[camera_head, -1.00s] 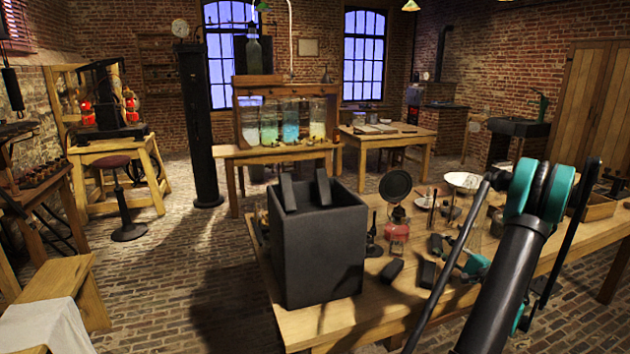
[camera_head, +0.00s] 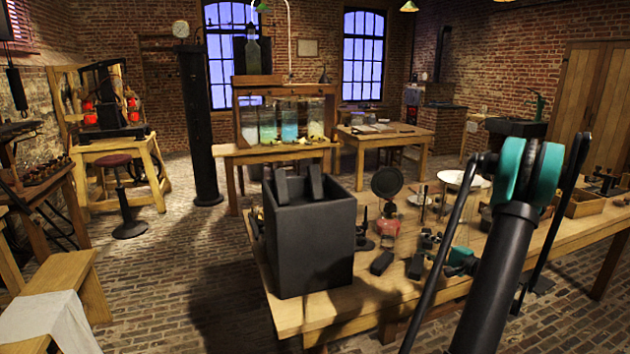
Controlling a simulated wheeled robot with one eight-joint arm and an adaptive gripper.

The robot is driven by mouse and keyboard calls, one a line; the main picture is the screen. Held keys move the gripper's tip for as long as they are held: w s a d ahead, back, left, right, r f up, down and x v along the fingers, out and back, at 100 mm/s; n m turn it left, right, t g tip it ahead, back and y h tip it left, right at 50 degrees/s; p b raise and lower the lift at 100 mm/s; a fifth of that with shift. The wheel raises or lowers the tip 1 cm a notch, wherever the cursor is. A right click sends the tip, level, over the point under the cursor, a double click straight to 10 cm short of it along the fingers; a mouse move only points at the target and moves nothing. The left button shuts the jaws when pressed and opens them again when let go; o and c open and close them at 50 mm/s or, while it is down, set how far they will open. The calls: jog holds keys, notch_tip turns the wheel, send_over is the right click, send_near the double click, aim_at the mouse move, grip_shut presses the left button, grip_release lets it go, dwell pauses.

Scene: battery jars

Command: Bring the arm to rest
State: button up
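My arm rises at the lower right, a black link with a teal and black joint at its top and thin dark rods on both sides. My gripper cannot be made out in this view, so whether it is open, shut or holding something does not show. The arm's upper joint stands in front of the right part of the wooden worktable (camera_head: 330,318) and hides some of what lies there.
A black open-topped box (camera_head: 310,245) stands at the table's left end with two dark upright pieces in it. Small dark blocks (camera_head: 382,262), a red-based device (camera_head: 388,222) and a teal item (camera_head: 460,257) lie nearby. Brick floor (camera_head: 185,270) left of the table is clear.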

jog(key=s+a+n+g+h, duration=0.1)
jog(key=s+a+n+g, duration=0.1)
jog(key=a, duration=0.4)
jog(key=s+a+n+g+h, duration=0.1)
jog(key=s+a+n+g, duration=0.1)
jog(key=s+a, duration=0.3)
jog(key=s+a+f+n+g, duration=0.1)
jog(key=s+a+n+g, duration=0.1)
jog(key=a, duration=0.5)
jog(key=shift+s+a+g+h, duration=0.15)
jog(key=shift+s+g+h, duration=0.35)
jog(key=shift+s, duration=0.4)
jog(key=s+f+n+g+h, duration=0.3)
jog(key=s+n+h, duration=0.3)
jog(key=s, duration=1.4)
jog(key=shift+a+f+n+h, duration=0.3)
jog(key=shift+a+f+n, duration=0.1)
jog(key=shift+f+n, duration=0.25)
